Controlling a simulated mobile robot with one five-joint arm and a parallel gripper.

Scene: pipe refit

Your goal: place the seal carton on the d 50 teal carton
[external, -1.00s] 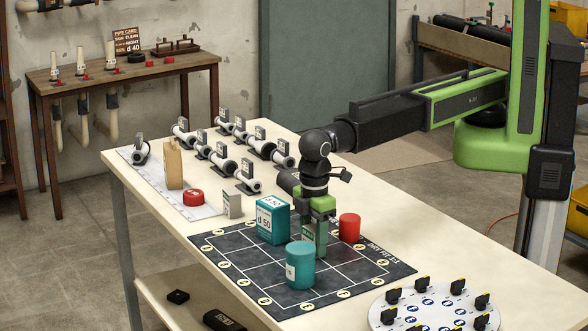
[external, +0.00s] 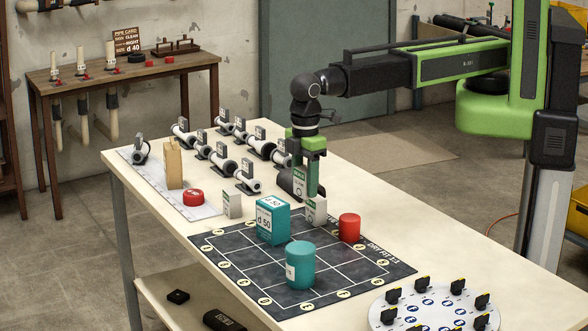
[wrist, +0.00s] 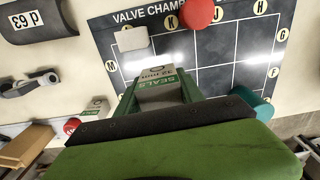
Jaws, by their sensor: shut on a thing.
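My gripper (external: 307,188) is shut on a seal carton (external: 299,181), held upright in the air behind and right of the d 50 teal carton (external: 272,221). The held carton, pale with a green SEALS label, also shows in the wrist view (wrist: 156,88), between the jaws. The d 50 teal carton stands upright on the dark mat with its white label showing, and nothing is on its top. I cannot make it out in the wrist view; the gripper covers much of that picture.
A pale carton (external: 316,211) stands on the mat close to the teal carton, below the gripper. A red cylinder (external: 350,228) and a teal cylinder (external: 300,266) stand nearby. A grey carton (external: 232,205) stands left. Pipe fittings (external: 248,176) line the back.

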